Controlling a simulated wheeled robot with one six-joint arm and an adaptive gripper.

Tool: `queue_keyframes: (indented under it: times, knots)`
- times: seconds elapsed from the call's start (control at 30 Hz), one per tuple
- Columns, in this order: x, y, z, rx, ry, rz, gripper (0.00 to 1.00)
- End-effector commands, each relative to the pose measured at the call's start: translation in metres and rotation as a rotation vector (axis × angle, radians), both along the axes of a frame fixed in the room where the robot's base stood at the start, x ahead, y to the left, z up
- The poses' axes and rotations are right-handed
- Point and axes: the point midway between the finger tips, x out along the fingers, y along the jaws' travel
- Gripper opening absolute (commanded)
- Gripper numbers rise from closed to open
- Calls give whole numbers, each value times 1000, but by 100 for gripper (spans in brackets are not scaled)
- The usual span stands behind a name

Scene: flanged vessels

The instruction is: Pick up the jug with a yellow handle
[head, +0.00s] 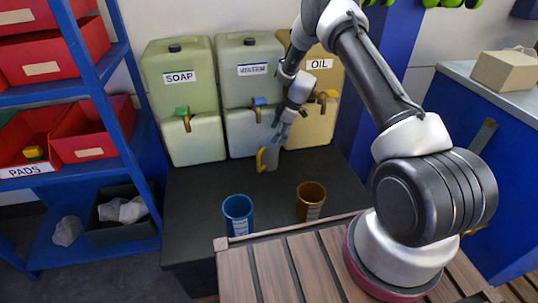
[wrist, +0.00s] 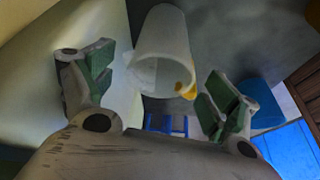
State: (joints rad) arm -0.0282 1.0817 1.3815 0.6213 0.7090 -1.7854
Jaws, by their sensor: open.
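The jug with a yellow handle (head: 271,157) is pale grey and stands upright at the back of the dark counter, its handle on the left in the head view. In the wrist view the jug (wrist: 163,45) shows its open rim towards the camera, with the yellow handle (wrist: 186,91) at its lower right. My gripper (head: 282,130) is just above the jug in the head view. In the wrist view its open green-padded fingers (wrist: 160,80) lie to the left and right of the jug, with gaps on both sides.
Large soap (head: 180,90), middle (head: 250,80) and oil (head: 325,60) containers with taps stand close behind the jug. A blue cup (head: 238,215) and an orange-brown cup (head: 311,202) stand nearer the counter's front. The counter between them and the jug is clear.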

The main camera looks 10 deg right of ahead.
Motion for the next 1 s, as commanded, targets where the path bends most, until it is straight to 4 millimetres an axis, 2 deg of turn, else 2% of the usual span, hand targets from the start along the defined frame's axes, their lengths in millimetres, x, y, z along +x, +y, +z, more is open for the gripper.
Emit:
queue_keyframes:
  times: [0.43,0.67,0.9,1.0]
  knots:
    - [-1,16,-36,-2,-12,37,88]
    - [-1,31,-68,-3,-12,36,88]
    - [0,32,-71,-3,-13,36,88]
    - [0,32,-71,-3,-13,36,70]
